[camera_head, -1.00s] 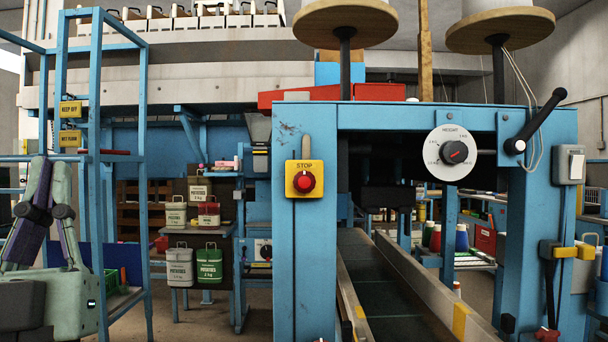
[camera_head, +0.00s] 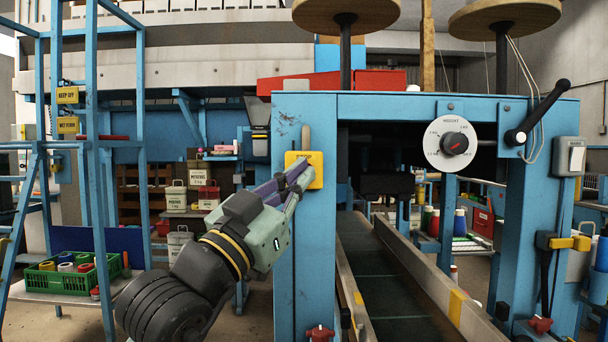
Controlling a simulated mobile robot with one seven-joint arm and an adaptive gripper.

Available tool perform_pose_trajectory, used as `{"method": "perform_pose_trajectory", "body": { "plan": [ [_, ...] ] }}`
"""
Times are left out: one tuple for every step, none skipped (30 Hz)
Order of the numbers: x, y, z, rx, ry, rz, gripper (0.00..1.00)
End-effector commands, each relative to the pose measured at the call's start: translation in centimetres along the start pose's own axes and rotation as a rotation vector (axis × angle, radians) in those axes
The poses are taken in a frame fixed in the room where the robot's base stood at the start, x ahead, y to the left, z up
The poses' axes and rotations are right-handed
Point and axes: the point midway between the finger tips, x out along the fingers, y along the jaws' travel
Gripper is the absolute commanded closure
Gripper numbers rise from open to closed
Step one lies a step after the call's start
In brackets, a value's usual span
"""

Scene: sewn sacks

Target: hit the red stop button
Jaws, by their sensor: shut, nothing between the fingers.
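The yellow stop-button box (camera_head: 316,178) is mounted on the front of the blue machine post. My gripper (camera_head: 300,168) reaches up from the lower left, with its fingertips in front of the box. The fingers look closed together and hold nothing.
A conveyor (camera_head: 380,275) runs under the frame. A red knob (camera_head: 320,333) is low on the post. A green crate (camera_head: 62,277) stands at left.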

Motion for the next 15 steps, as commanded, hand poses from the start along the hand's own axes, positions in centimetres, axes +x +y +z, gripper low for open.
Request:
{"method": "perform_pose_trajectory", "body": {
  "plan": [
    [0.1,-0.1,0.1,-0.001,0.0,0.0,1.0],
    [0.2,-0.2,0.1,-0.001,0.0,0.0,1.0],
    [0.4,-0.3,0.3,-0.002,0.0,-0.001,1.0],
    [0.6,-0.5,0.4,-0.002,-0.001,-0.001,1.0],
    [0.8,-0.6,0.6,-0.003,-0.001,-0.001,1.0],
    [1.1,-0.9,0.8,-0.003,-0.002,-0.001,1.0],
    [1.4,-1.1,1.0,-0.002,-0.001,-0.001,1.0],
    [1.7,-1.3,1.2,-0.002,-0.001,-0.001,1.0],
    [2.1,-1.6,1.5,-0.004,-0.002,-0.001,1.0],
    [2.4,-1.8,1.7,-0.003,-0.001,-0.001,1.0],
    [2.8,-2.0,1.9,-0.002,-0.001,-0.001,1.0],
    [3.2,-2.4,2.2,-0.003,-0.002,-0.001,1.0],
    [3.5,-2.6,2.4,-0.003,-0.001,-0.001,1.0],
    [3.8,-2.8,2.6,-0.002,-0.001,-0.001,1.0],
    [4.1,-3.1,2.9,-0.003,-0.001,-0.001,1.0]
  ]
}}
